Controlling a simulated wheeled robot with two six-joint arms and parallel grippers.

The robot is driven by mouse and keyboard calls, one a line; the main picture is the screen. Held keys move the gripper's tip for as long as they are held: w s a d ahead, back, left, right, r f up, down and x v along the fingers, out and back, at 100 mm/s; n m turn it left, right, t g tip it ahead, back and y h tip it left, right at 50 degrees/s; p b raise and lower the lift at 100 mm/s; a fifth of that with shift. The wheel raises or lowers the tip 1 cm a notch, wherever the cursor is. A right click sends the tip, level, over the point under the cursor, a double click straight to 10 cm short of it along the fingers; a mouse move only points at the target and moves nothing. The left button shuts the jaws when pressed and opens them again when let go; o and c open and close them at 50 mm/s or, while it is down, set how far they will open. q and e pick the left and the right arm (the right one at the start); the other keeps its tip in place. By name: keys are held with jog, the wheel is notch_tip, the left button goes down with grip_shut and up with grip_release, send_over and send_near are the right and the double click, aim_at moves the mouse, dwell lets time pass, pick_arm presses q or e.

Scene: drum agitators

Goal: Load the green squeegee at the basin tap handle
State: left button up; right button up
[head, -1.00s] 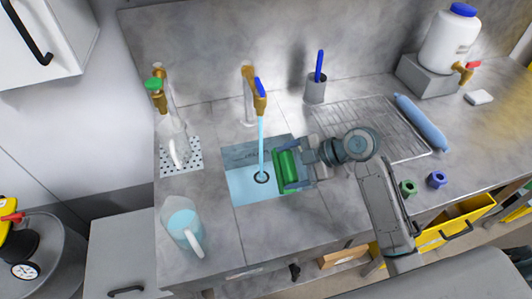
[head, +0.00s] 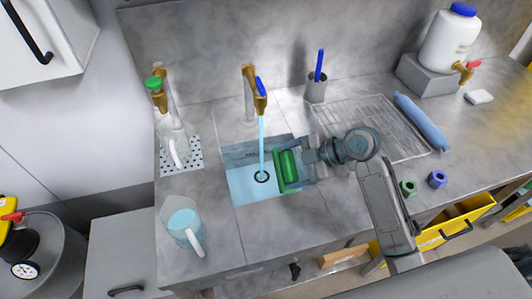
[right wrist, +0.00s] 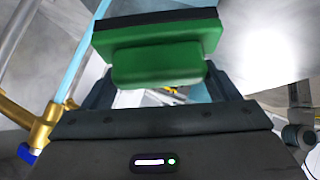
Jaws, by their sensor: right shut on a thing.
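The green squeegee (head: 286,166) is held in my right gripper (head: 294,168) over the right side of the basin (head: 240,188). In the right wrist view the squeegee (right wrist: 157,50) lies crosswise between the fingers, its dark edge facing away from my gripper. The basin tap (head: 249,92) is brass, with a blue handle (head: 260,87). A blue stream of water (head: 261,140) runs from it into the basin, left of the squeegee and apart from it. The tap's blue handle also shows in the right wrist view (right wrist: 27,154). My left gripper is not in view.
A clear vessel (head: 177,149) stands under a green-handled tap (head: 154,84) at left. A jug of water (head: 183,224) stands at front left. A drain rack (head: 375,115), a blue roll (head: 420,122) and two nuts (head: 408,187) lie to the right. A grey cup (head: 316,90) stands behind.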

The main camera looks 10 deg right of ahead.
jog(key=shift+s+d+f, duration=0.1)
jog(key=shift+s+f, duration=0.2)
jog(key=shift+f, duration=0.1)
jog(key=shift+s+d+r+p, duration=0.1)
jog(key=shift+s+r+p, duration=0.05)
jog(key=shift+r+p, duration=0.15)
jog(key=shift+o, duration=0.4)
jog(key=s+d+r+p, duration=0.1)
jog(key=s, duration=0.1)
jog(key=s+d+r+p, duration=0.1)
jog(key=s+r, duration=0.1)
jog(key=shift+d+r, duration=0.1)
jog(key=shift+r, duration=0.2)
jog(key=shift+r+p, duration=0.1)
jog(key=shift+p, duration=0.25)
